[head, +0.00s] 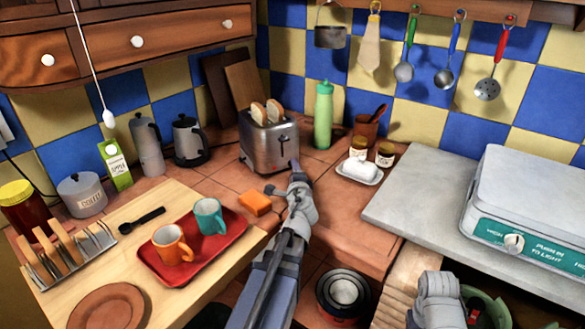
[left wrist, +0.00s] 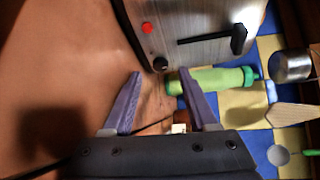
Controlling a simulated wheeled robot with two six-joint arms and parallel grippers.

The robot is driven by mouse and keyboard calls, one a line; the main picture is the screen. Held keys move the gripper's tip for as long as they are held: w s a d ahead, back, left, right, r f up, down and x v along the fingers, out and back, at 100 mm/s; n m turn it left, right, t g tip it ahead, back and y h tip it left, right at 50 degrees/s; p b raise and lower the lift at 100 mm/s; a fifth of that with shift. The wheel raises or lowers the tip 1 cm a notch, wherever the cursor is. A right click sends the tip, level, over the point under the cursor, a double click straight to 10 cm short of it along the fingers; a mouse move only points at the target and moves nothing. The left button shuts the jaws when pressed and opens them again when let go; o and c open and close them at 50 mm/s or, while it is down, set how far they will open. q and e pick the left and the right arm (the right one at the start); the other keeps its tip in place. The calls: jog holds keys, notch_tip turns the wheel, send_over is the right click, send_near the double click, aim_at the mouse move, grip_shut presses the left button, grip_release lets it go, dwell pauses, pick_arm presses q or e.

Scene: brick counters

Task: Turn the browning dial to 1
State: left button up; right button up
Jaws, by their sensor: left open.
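The silver toaster (head: 267,142) stands at the back of the tiled counter with two bread slices (head: 266,112) in its slots. In the left wrist view the toaster's front (left wrist: 195,22) fills the top, with a small black browning dial (left wrist: 160,64), a red button (left wrist: 147,28) and a black lever (left wrist: 238,40). I cannot read the dial's setting. My left gripper (head: 295,170) is in front of the toaster's right end. In the wrist view its open fingers (left wrist: 159,76) are empty, and the dial lies just beyond the fingertips, between them. Contact is not visible.
A green bottle (head: 323,115) stands right of the toaster, and an orange sponge (head: 255,203) lies left of my arm. A red tray (head: 226,250) with mugs is on the wooden board.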

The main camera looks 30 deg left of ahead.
pick_arm(q)
jog(key=v, duration=0.4)
jog(key=shift+s+d, duration=0.25)
jog(key=shift+s, duration=0.05)
